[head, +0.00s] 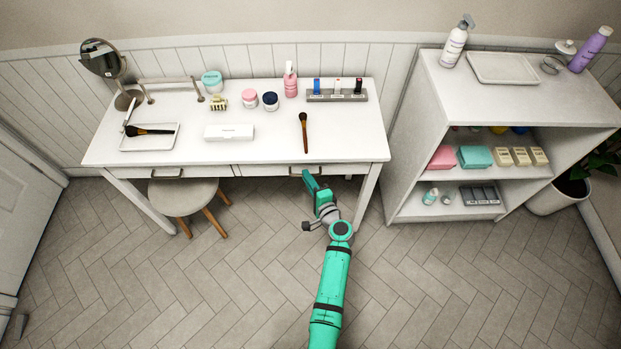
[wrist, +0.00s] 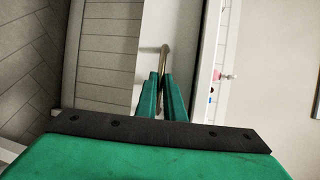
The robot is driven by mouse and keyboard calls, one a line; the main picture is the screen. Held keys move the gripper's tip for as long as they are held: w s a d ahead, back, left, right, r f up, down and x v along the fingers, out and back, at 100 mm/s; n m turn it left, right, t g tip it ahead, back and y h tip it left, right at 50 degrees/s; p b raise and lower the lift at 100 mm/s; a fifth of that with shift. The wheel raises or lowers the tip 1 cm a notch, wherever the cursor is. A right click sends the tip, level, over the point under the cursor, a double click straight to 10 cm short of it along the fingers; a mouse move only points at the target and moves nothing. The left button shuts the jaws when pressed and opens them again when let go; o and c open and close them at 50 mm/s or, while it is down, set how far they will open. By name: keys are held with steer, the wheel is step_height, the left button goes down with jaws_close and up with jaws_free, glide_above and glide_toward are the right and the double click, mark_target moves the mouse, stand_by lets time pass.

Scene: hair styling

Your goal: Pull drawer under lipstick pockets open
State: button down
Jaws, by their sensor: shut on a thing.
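The white vanity table (head: 270,140) has two drawers side by side under its top. The lipstick pockets, a grey holder (head: 345,98) with several lipsticks, stand at the back right of the top. The right drawer (head: 262,170) is below them and looks flush or nearly so with the table front. Its handle shows as a curved metal bar (wrist: 165,52) in the wrist view. My gripper (head: 308,176) is at this handle, with its green fingers (wrist: 160,88) shut around the bar. The fingers hide part of the handle.
The left drawer has its own handle (head: 167,174), with a round stool (head: 184,196) below it. A brush (head: 304,132) lies on the tabletop above the right drawer. A white shelf unit (head: 412,150) stands to the right.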

steer(key=shift+w+d, duration=0.15)
steer(key=shift+d, duration=0.1)
